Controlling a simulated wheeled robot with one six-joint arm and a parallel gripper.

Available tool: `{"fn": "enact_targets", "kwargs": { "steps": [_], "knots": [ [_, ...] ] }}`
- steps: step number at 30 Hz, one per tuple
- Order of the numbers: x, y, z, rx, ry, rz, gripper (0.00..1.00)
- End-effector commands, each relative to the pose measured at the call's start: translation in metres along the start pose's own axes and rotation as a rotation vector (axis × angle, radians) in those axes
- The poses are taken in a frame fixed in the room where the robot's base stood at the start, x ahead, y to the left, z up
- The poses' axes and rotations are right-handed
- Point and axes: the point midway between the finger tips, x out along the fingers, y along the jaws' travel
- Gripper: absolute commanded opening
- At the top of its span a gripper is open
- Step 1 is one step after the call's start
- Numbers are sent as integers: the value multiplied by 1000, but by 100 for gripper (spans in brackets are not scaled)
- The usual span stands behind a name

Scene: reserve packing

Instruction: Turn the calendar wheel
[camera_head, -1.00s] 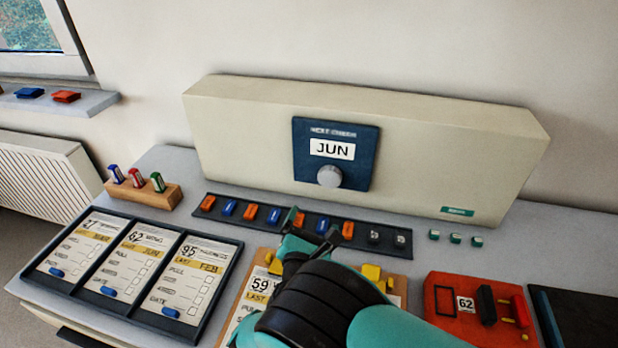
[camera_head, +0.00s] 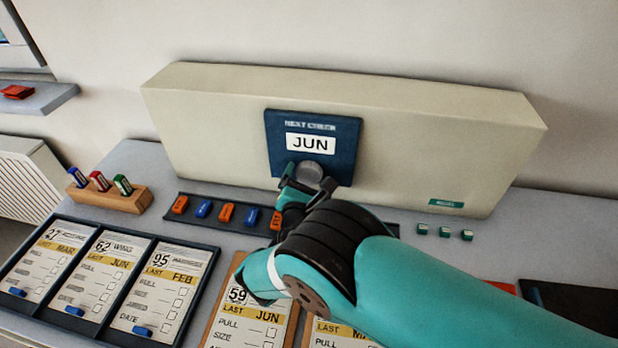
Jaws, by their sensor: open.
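The calendar wheel is a round grey knob (camera_head: 311,173) low on a dark blue panel (camera_head: 346,130) on the front of a long cream box (camera_head: 210,115). The window above the knob reads JUN (camera_head: 310,143). My gripper (camera_head: 304,176) is open in front of the knob, its fingers at the knob's lower left in the picture. The fingers and arm hide part of the knob's lower edge. I cannot tell whether the fingers touch it.
A dark strip (camera_head: 186,219) with orange and blue pieces lies below the box, partly behind my arm. A tray of cards (camera_head: 145,236) is at left, beside a wooden block (camera_head: 110,196) with several stamps. Small green blocks (camera_head: 445,232) sit at right.

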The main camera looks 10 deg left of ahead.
Motion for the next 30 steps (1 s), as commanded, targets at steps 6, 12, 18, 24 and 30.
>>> {"fn": "enact_targets", "kwargs": {
  "steps": [6, 12, 18, 24, 30],
  "knots": [
    [-1, 2, -1, 0, 1, 2, 53],
    [-1, 1, 0, 3, 1, 2, 42],
    [0, 1, -1, 37, 0, 2, 42],
    [0, 1, -2, 142, -1, 2, 42],
    [0, 1, -3, 310, -2, 3, 42]
  ]
}}
